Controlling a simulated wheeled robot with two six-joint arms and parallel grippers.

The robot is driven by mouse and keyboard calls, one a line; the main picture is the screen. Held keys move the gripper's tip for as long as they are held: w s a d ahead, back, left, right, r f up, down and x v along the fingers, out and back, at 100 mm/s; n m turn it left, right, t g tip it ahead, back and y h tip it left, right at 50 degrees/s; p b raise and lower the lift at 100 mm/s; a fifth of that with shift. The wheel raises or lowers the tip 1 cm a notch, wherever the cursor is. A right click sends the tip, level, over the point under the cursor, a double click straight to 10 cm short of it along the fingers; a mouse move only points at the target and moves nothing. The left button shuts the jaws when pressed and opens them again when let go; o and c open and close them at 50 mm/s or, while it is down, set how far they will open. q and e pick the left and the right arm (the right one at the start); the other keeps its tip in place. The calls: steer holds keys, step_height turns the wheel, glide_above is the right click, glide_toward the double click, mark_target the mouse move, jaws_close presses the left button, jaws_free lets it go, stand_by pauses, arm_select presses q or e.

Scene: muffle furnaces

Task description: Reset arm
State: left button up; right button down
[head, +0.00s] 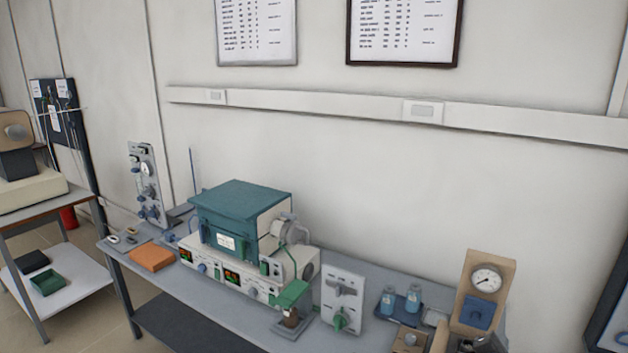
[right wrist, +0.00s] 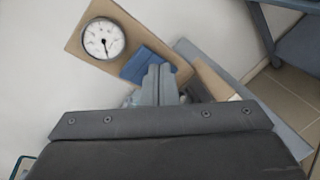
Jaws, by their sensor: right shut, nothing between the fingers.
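My right gripper (right wrist: 158,82) shows in the right wrist view with its two grey fingers together and nothing between them. It points toward the tan gauge box (right wrist: 77,38), which has a round white dial and a blue panel; the fingers overlap the box in this view, and I cannot tell how far apart they are. In the head view the gauge box (head: 501,267) stands upright at the right end of the bench. My left gripper is not in view.
The grey bench (head: 370,272) carries a teal-topped furnace (head: 240,205), an orange pad (head: 151,257), a white valve panel (head: 342,300) and blue-capped bottles (head: 413,298). A side table (head: 75,290) stands at the left. The wall above the bench is clear below the white rail.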

steer(key=s+a+f+m+g+y, duration=0.1)
steer(key=s+a+f+m+g, duration=0.2)
steer(key=s, duration=0.4)
steer(key=s+f+m+y, duration=0.1)
steer(key=s+f+m, duration=0.2)
steer(key=s+m, duration=0.3)
steer(key=s+a+r+m+g+y, duration=0.1)
steer(key=s+a+m+g+y, duration=0.15)
steer(key=s+a+m, duration=0.75)
steer(key=s+a+r+m+g+y, duration=0.1)
steer(key=s+a+g+y, duration=0.2)
steer(key=s, duration=1.4)
step_height(320, 180, down, 31)
steer(key=d+y+b, duration=0.1)
steer(key=d+b, duration=0.1)
steer(key=b, duration=0.5)
steer(key=s+f+g+b, duration=0.1)
steer(key=s+f+b, duration=0.1)
steer(key=s+f, duration=0.5)
steer(key=s+a+f+g+b, duration=0.1)
steer(key=s+f+b, duration=0.2)
steer(key=s+f, duration=0.5)
step_height(320, 180, down, 7)
steer(key=shift+a+f+y+b, duration=0.15)
steer(key=shift+a+y+b, duration=0.05)
steer(key=shift+y+b, duration=0.15)
